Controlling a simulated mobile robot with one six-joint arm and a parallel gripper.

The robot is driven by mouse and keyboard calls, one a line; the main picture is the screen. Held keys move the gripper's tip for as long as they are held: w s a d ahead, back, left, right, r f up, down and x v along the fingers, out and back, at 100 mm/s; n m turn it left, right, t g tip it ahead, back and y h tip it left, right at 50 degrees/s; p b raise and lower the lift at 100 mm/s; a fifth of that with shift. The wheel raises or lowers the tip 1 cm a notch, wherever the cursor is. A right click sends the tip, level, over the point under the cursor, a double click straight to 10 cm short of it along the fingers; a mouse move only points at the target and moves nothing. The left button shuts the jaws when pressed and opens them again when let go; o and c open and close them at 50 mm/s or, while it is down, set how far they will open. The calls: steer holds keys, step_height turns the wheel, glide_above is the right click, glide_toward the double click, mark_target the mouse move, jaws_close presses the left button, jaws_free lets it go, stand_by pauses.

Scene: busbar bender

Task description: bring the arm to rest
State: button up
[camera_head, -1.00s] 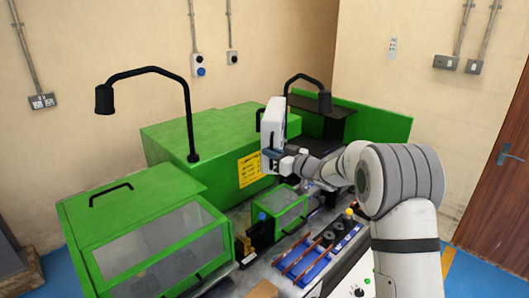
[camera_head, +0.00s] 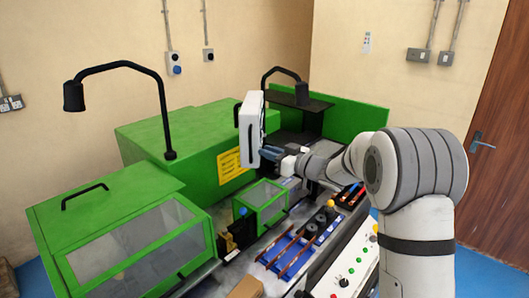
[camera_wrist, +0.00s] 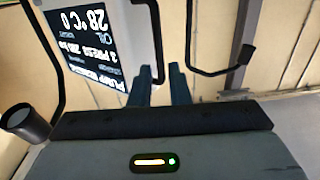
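My gripper (camera_head: 268,153) is at the middle of the head view, just right of the lower part of a white display panel (camera_head: 248,130). In the wrist view, the two dark fingers of my gripper (camera_wrist: 158,78) stand apart, with a gap between them and nothing seen clamped. The panel's lit screen (camera_wrist: 90,40) shows at upper left, tilted, with readings such as 28 °C. A black bar handle (camera_wrist: 157,40) on the panel runs down to near the fingertips; whether it touches them I cannot tell.
The green bending machine (camera_head: 180,150) fills the middle and left. Black lamps on curved stems rise at left (camera_head: 73,97) and behind the panel (camera_head: 302,94). A blue tray (camera_head: 290,252) with copper-coloured bars lies below my arm. A control box (camera_head: 345,275) with buttons stands at front.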

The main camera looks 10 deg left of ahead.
steer(key=d+r+m+t+h, duration=0.45)
steer(key=d+h, duration=0.35)
steer(key=d, duration=0.2)
steer(key=s+d+f+m+h, duration=0.1)
steer(key=s+d+m+h, duration=0.5)
steer(key=s+d, duration=0.45)
steer(key=s+d+f+g, duration=0.1)
steer(key=s+f+g, duration=0.2)
steer(key=s, duration=0.6)
steer(key=s+d+f+m+g+h, duration=0.1)
steer(key=s+f+g, duration=0.2)
steer(key=s, duration=0.7)
steer(key=s+d+f+g, duration=0.1)
steer(key=s+f+g, duration=0.2)
steer(key=s, duration=0.7)
steer(key=shift+d+f+g+h, duration=0.3)
steer(key=shift+d+g+h, duration=0.1)
steer(key=shift+g, duration=0.15)
steer(key=shift+a+m, duration=0.1)
steer(key=shift+m, duration=0.15)
